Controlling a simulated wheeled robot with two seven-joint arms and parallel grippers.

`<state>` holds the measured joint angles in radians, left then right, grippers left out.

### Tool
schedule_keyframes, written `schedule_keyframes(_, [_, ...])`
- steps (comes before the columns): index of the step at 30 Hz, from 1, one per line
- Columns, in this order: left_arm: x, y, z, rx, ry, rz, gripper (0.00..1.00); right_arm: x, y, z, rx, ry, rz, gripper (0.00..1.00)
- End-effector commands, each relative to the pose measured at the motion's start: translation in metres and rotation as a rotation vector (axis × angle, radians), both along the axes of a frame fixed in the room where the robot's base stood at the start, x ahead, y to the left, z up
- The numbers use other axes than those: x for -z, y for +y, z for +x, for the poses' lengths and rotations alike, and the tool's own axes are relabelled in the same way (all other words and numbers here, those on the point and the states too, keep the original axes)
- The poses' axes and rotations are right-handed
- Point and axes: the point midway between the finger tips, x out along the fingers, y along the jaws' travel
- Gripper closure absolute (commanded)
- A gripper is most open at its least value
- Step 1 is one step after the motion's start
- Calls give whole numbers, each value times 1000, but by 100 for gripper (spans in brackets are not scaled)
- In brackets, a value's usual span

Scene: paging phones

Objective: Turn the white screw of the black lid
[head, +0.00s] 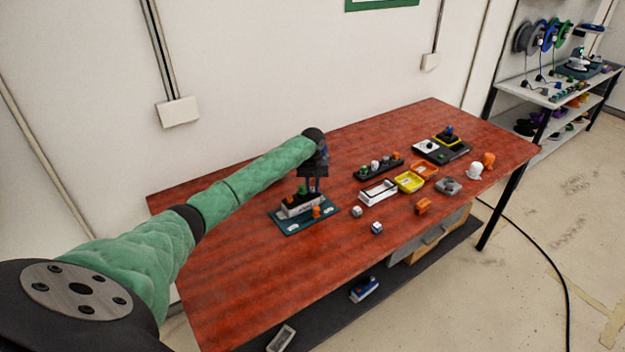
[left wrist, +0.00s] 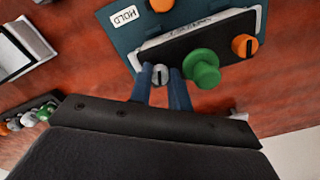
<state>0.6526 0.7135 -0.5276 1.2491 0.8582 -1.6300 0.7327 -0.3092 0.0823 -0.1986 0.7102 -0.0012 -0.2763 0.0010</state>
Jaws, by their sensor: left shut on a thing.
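A white box (head: 296,210) with a black lid (left wrist: 214,38) sits on a teal board (head: 288,226) on the red-brown table. In the left wrist view, the white screw (left wrist: 159,75) with a dark slot is at the lid's end nearest my gripper. My left gripper (head: 315,187) points down over the box. Its two blue fingers (left wrist: 165,84) lie on either side of the white screw and are shut on it. A green knob (left wrist: 203,68) and an orange slotted screw (left wrist: 245,46) are also on the lid. My right gripper is not in view.
The board has a HOLD label (left wrist: 124,18) and an orange part (left wrist: 160,5). To the right are a black rack (head: 379,167), a white tray (head: 377,192), a yellow tray (head: 408,182) and small cubes (head: 376,228). The table's left part is clear.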

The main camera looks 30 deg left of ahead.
Motion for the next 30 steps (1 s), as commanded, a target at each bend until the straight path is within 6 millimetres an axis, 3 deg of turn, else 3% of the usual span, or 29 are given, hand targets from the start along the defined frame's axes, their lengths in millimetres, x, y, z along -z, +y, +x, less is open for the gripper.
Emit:
schedule_keyframes(6, [-3,-1,0,-146,1,-2,100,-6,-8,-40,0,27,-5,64])
schedule_keyframes(18, [-1,0,0,-325,1,0,100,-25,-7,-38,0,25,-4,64])
schedule_keyframes(30, [0,0,0,-363,1,1,100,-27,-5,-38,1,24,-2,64])
